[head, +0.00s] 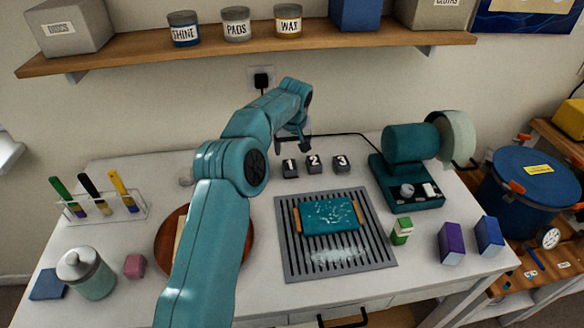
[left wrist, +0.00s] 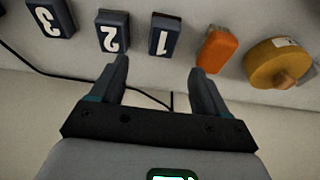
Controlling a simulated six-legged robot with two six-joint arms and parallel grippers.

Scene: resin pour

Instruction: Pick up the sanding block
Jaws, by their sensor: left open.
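My left gripper (head: 294,144) is open and empty at the back of the white table, near the small dark blocks numbered 1 (head: 290,168), 2 (head: 314,164) and 3 (head: 342,163). In the left wrist view its two fingers (left wrist: 158,70) point toward block 1 (left wrist: 163,36), which lies beyond the gap between the tips, apart from them. An orange block (left wrist: 217,50) stands beside block 1 there; my arm seems to hide it in the head view. No block is labelled as the sanding block, so I cannot tell which it is. My right gripper is not in view.
A yellow round item (left wrist: 279,64) stands beside the orange block. A grate (head: 292,255) bears a teal board (head: 331,216). A teal machine (head: 408,152) stands at right. A jar (head: 86,272) and pink block (head: 135,266) are at front left. A shelf (head: 250,46) hangs above.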

